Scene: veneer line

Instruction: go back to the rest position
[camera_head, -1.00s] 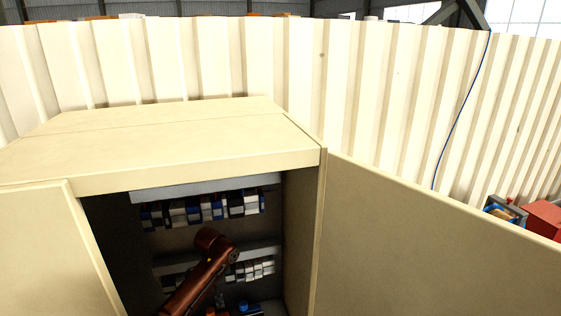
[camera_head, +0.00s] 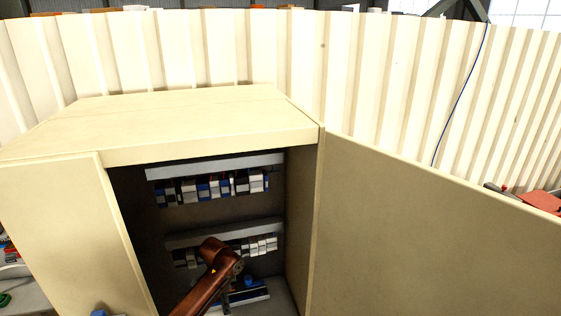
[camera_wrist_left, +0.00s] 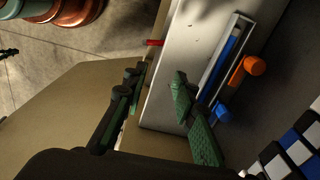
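In the head view, an open beige cabinet (camera_head: 200,147) stands ahead. My red-brown arm (camera_head: 205,287) rises from the bottom edge in front of its opening. I cannot make out the fingers of my left gripper there. In the left wrist view, my left gripper (camera_wrist_left: 153,98) has its two green-padded fingers spread apart. Nothing is held between them. A pale shelf or floor panel (camera_wrist_left: 178,52) of the cabinet lies behind the fingers. My right gripper is in neither view.
Two cabinet shelves (camera_head: 200,238) hold blue, white and grey boxes. The cabinet's doors stand open at left (camera_head: 60,225) and right (camera_head: 430,235). In the wrist view, an orange knob-like item (camera_wrist_left: 255,66) and blue-and-white boxes lie right of the fingers.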

